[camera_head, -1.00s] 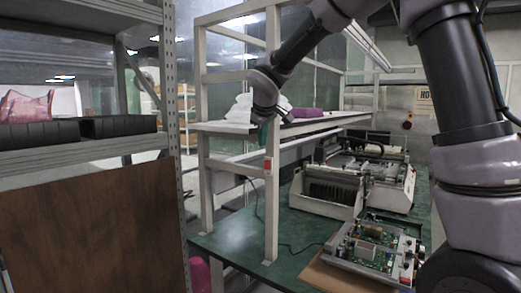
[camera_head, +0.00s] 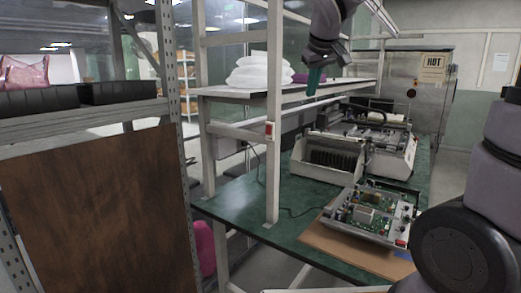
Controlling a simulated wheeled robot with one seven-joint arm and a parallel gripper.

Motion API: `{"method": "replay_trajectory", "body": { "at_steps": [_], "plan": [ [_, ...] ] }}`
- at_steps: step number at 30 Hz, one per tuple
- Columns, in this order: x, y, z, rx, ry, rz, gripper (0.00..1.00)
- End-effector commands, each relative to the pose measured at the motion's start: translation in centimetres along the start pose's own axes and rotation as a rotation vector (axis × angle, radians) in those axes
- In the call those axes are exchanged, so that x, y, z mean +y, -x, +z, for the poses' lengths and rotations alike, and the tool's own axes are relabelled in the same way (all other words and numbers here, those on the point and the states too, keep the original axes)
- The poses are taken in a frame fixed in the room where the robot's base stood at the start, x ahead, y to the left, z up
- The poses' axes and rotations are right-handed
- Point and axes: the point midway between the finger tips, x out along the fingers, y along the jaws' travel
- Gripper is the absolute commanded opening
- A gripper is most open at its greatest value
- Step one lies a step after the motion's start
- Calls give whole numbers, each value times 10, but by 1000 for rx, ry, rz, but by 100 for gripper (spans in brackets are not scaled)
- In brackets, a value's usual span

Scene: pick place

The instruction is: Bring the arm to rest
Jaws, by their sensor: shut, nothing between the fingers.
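My gripper (camera_head: 314,80) shows at the upper middle, pointing down, in front of the white shelf above the green workbench. It is shut, with nothing between its fingers. My arm comes down to it from the top edge of the picture. Another part of my arm stands large at the right edge.
The green workbench (camera_head: 240,210) carries a white machine (camera_head: 330,157) and an open circuit-board unit (camera_head: 370,215). White folded bags (camera_head: 262,72) lie on the white shelf (camera_head: 225,93). A metal rack with a brown panel (camera_head: 95,205) stands at left. A pink object (camera_head: 205,248) is below.

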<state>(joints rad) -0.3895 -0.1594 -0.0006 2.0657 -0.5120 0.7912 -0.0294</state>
Motion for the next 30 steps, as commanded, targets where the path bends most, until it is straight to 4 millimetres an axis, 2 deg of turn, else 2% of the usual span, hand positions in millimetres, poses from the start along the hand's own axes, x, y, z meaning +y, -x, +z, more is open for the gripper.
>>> {"method": "replay_trajectory", "body": {
  "at_steps": [1, 4, 9, 12, 15, 18, 30],
  "plan": [
    [17, 19, 26, -3, -97, -6, 0],
    [33, 45, 73, -13, -278, -32, 0],
    [38, 79, 146, -9, -553, -82, 0],
    [33, 89, 175, 0, -673, -110, 0],
    [28, 95, 193, 9, -752, -130, 0],
    [24, 97, 202, 13, -791, -142, 0],
    [23, 97, 204, 13, -800, -145, 0]
  ]
}}
